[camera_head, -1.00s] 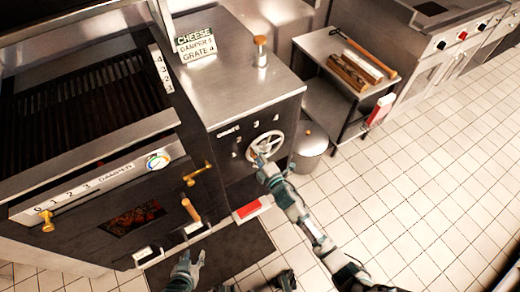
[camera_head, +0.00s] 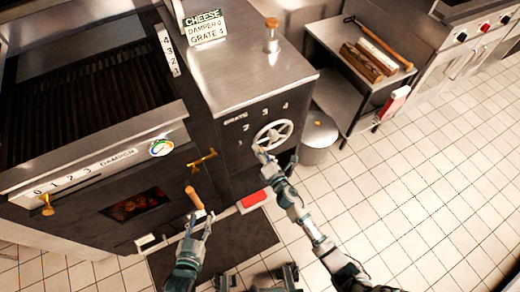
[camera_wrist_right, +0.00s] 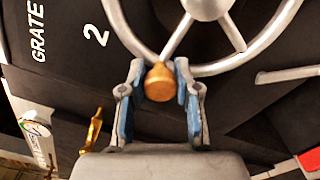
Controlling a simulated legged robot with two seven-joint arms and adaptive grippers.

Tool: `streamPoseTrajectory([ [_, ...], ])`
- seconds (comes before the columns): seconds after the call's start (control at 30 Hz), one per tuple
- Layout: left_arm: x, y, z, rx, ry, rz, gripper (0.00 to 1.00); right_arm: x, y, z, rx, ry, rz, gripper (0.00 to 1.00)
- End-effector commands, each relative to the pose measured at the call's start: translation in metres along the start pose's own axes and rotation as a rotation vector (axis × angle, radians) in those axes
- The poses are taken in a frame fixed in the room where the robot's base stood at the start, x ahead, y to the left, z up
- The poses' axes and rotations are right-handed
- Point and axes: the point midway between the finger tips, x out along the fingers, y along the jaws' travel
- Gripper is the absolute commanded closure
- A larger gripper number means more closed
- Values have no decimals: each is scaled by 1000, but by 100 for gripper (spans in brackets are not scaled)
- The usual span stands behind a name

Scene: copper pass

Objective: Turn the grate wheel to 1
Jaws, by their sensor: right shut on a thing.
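The grate wheel (camera_head: 273,134) is a silver spoked handwheel on the dark front of the steel cabinet, with white numbers 1 to 4 around its left and top. My right gripper (camera_head: 262,153) is at its lower left rim, on the side of the 1.
The dark grill (camera_head: 85,100) with a glowing window stands at the left. A sign (camera_head: 205,28) lists damper and grate. A metal bin (camera_head: 318,135) stands right of the wheel, near a side table (camera_head: 350,75). Tiled floor is free at the right.

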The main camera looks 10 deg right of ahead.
Motion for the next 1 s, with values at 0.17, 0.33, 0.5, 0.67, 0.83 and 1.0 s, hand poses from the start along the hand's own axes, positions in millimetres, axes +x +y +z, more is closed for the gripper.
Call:
streamPoseTrajectory([
  [0.17,1,0,-1,-1,12,1,60,-2,-6,-7,-14,11,-9,100],
  [0.33,2,0,-1,-1,11,1,60,-2,-8,-8,-14,12,-12,100],
  [0.5,2,0,0,-1,10,1,60,-2,-9,-8,-13,12,-13,61],
  [0.67,2,0,0,-2,10,0,60,-2,-7,-6,-13,9,-11,42],
  [0.83,2,0,-1,-1,10,1,60,-1,-5,-4,-13,5,-8,42],
  [1.0,1,0,-1,0,12,2,60,-12,-6,-4,-13,5,-8,42],
])
